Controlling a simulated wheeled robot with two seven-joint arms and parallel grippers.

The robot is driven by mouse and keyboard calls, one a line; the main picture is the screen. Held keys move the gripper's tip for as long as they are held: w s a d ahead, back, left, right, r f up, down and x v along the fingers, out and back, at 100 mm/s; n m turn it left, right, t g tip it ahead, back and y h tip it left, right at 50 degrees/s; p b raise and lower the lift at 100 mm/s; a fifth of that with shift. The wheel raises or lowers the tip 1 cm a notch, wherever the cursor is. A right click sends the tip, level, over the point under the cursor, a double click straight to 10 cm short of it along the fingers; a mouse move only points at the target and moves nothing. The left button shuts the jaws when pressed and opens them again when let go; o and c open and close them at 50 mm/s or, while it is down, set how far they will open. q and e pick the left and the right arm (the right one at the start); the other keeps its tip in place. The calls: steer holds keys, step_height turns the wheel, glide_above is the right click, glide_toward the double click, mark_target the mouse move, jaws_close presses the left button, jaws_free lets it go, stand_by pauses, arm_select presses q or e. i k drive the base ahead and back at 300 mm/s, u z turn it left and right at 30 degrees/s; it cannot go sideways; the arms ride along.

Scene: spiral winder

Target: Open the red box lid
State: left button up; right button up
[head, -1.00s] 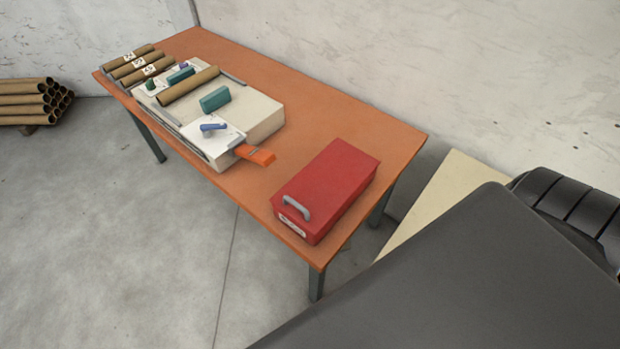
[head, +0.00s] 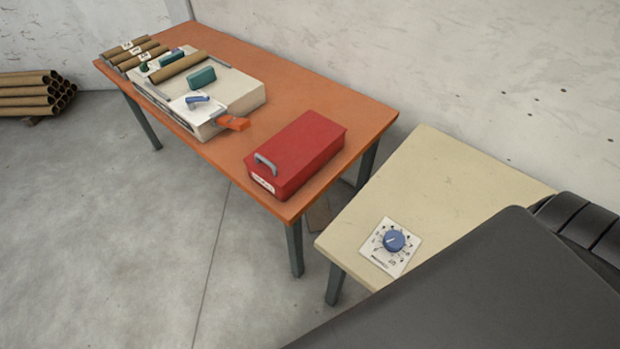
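The red box (head: 300,150) sits near the right end of the orange table (head: 330,95). Its lid is closed. A grey handle (head: 265,164) is on its front end, above a white label. Neither of my grippers is in the head view. A large dark part of my own body covers the lower right of the view.
A beige winder machine (head: 240,93) with an orange tab, teal blocks and cardboard tubes stands left of the box. A cream table (head: 445,185) with a blue dial (head: 394,240) stands at right. Stacked tubes (head: 35,96) lie far left. The floor in front is clear.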

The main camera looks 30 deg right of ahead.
mark_target(280, 158)
steer(key=z, duration=0.05)
steer(key=k, duration=0.55)
steer(key=z, duration=0.4)
steer(key=i, duration=0.9)
steer(key=z, duration=0.5)
